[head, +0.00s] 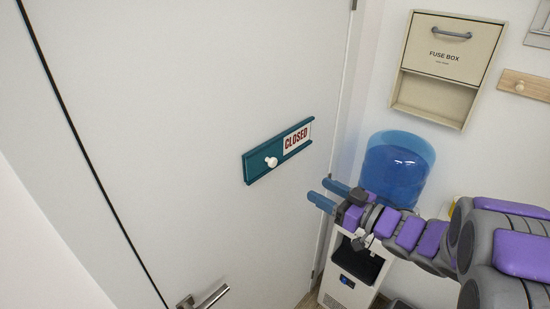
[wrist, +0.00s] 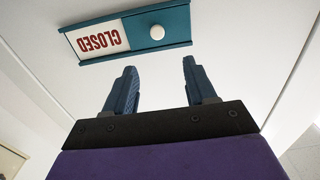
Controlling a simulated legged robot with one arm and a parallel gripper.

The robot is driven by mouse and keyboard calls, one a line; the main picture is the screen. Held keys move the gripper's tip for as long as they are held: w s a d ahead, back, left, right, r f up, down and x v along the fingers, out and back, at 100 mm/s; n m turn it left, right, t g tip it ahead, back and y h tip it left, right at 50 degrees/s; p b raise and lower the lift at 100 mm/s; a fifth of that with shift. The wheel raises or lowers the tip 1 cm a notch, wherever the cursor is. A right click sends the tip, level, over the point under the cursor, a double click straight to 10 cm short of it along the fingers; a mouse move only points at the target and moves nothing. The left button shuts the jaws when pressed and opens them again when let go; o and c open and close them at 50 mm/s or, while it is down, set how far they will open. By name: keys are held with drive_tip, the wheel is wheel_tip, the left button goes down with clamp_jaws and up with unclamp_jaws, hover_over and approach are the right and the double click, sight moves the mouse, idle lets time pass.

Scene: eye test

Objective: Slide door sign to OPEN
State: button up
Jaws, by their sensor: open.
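The door sign (head: 256,167) is a teal slide holder on the white door, tilted up to the right in the head view. Its right part shows a white panel with red CLOSED lettering (head: 297,139). A white round knob (head: 271,162) sits on the teal part, left of the lettering. In the wrist view the sign (wrist: 178,20) is upside down, with the knob (wrist: 157,32) right of CLOSED. My gripper (head: 323,193) is open and empty, below and right of the sign in the head view. Its two fingers (wrist: 158,75) point toward the sign, apart from it.
A metal door handle (head: 203,298) is low on the door (head: 180,90). Right of the door stand a water dispenser with a blue bottle (head: 396,165) and, above it, a beige fuse box (head: 445,65). A wooden peg rail (head: 527,86) is at far right. The door around the sign is clear.

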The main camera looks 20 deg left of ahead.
sight(275, 164)
drive_tip(key=x, duration=1.5)
drive_tip(key=shift+w+a+f+p, duration=0.1)
drive_tip(key=shift+w+a+p, duration=0.1)
drive_tip(key=shift+a+p, duration=0.2)
drive_tip(key=shift+w, duration=0.2)
drive_tip(key=shift+w+d+r, duration=0.1)
drive_tip(key=shift+d+r, duration=0.15)
drive_tip(key=shift+d, duration=0.2)
drive_tip(key=shift+a+f, duration=0.15)
drive_tip(key=shift+a, duration=0.55)
drive_tip(key=c, duration=0.5)
drive_tip(key=shift+f, duration=0.1)
clamp_jaws()
drive_tip(key=shift+d, duration=0.1)
